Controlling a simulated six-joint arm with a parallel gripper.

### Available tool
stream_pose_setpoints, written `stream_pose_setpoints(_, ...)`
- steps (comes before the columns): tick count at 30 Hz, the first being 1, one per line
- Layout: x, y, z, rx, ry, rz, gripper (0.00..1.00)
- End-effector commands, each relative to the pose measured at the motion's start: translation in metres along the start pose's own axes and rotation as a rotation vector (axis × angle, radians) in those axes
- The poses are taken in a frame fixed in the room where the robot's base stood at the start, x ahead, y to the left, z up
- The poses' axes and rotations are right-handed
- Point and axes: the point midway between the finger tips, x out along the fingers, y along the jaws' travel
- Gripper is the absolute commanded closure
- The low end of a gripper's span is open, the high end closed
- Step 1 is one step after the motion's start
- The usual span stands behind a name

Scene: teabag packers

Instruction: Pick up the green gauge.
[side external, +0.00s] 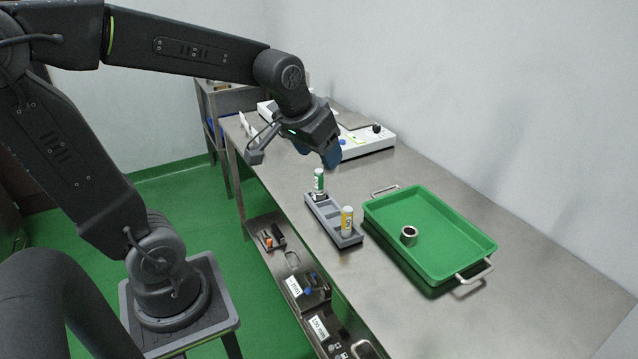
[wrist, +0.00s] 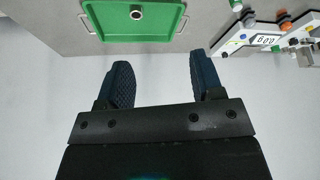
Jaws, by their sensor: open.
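The green gauge (side external: 319,181) is a small upright cylinder with a green and white body. It stands at the far end of a grey holder (side external: 331,217) on the steel table. My gripper (side external: 294,157) is open and empty, above and slightly left of the gauge in the side view. Its two dark blue fingers are spread apart in the wrist view (wrist: 163,80).
A yellow and white cylinder (side external: 347,222) stands at the holder's near end. Right of it is a green tray (side external: 445,268) with a metal ring (side external: 409,236) inside. A white device (side external: 367,141) sits behind. Below is a shelf with bins. The table's right end is clear.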

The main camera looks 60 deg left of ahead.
Motion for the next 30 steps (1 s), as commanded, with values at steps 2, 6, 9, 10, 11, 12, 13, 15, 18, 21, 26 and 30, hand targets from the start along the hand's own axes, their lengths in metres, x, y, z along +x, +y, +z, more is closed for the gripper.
stream_pose_setpoints(2, 0.027, -0.023, -0.025, -0.072, -0.020, -0.037, 0.39)
stream_pose_setpoints(6, 0.075, -0.068, -0.060, -0.192, -0.036, -0.091, 0.39)
stream_pose_setpoints(9, 0.110, -0.103, -0.076, -0.269, -0.048, -0.126, 0.39)
stream_pose_setpoints(10, 0.120, -0.113, -0.079, -0.290, -0.049, -0.135, 0.39)
stream_pose_setpoints(11, 0.129, -0.122, -0.082, -0.309, -0.052, -0.143, 0.39)
stream_pose_setpoints(12, 0.141, -0.133, -0.084, -0.332, -0.055, -0.152, 0.39)
stream_pose_setpoints(13, 0.148, -0.141, -0.085, -0.347, -0.056, -0.158, 0.39)
stream_pose_setpoints(15, 0.162, -0.155, -0.087, -0.375, -0.058, -0.169, 0.39)
stream_pose_setpoints(18, 0.173, -0.167, -0.087, -0.398, -0.061, -0.178, 0.39)
stream_pose_setpoints(21, 0.183, -0.172, -0.086, -0.406, -0.062, -0.181, 0.39)
stream_pose_setpoints(26, 0.210, -0.176, -0.083, -0.404, -0.066, -0.181, 0.39)
stream_pose_setpoints(30, 0.236, -0.180, -0.080, -0.403, -0.064, -0.181, 0.39)
